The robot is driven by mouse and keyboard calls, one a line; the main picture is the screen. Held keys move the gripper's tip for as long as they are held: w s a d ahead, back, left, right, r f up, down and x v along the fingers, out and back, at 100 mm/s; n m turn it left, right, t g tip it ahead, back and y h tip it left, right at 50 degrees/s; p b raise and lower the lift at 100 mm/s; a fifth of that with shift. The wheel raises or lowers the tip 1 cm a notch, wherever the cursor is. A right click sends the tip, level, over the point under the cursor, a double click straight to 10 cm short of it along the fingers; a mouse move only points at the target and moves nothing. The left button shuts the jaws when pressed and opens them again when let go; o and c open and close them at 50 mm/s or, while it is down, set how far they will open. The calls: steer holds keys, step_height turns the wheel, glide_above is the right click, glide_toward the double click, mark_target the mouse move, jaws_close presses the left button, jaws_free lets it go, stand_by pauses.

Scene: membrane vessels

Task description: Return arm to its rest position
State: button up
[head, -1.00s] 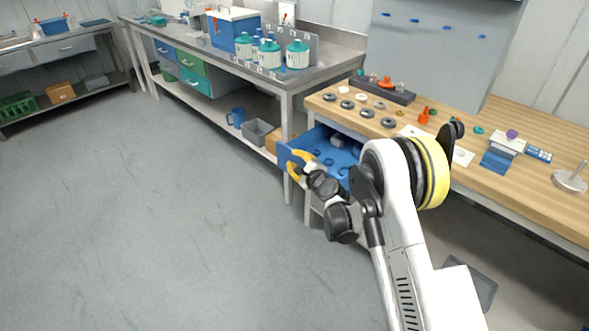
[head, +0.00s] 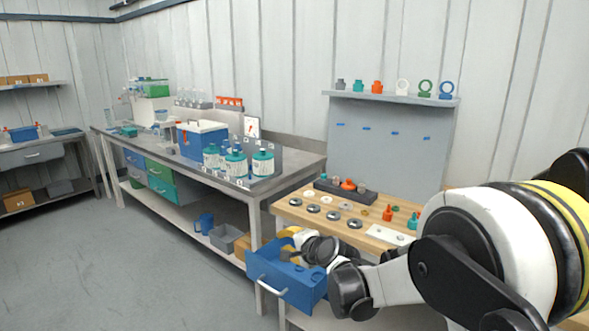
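My arm reaches in from the right side of the head view, with its large white and yellow joint close to the camera. My gripper (head: 285,242) is at the far end of the arm, above the open blue drawer (head: 284,285). Its yellow fingers show small and partly covered by the dark wrist. They appear spread apart, with nothing seen between them. The drawer sticks out from under the wooden bench, and the arm hides part of its inside.
The wooden bench (head: 291,208) carries several dark rings, orange fittings and a dark rack (head: 330,192). A metal bench at left holds teal-lidded bottles (head: 236,164) and a blue cooler (head: 202,141). A grey bin (head: 223,238) sits on its lower shelf. The floor at left is clear.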

steer(key=s+d+r+n+g+h, duration=0.1)
steer(key=s+d+r+n+h, duration=0.2)
steer(key=s+d, duration=0.45)
steer(key=s+d+r+n+g, duration=0.1)
steer(key=s+d+r+n, duration=0.3)
steer(key=s, duration=0.7)
steer(key=s+d+f+n+g+h, duration=0.1)
steer(key=s+d, duration=0.4)
steer(key=s, duration=0.5)
steer(key=s+d+f+n+g+h, duration=0.1)
steer(key=s+d, duration=0.4)
steer(key=s, duration=0.5)
step_height(320, 180, down, 2)
steer(key=shift+d+f+n+h, duration=0.1)
steer(key=shift+d+n+h, duration=0.1)
steer(key=shift+n+h, duration=0.85)
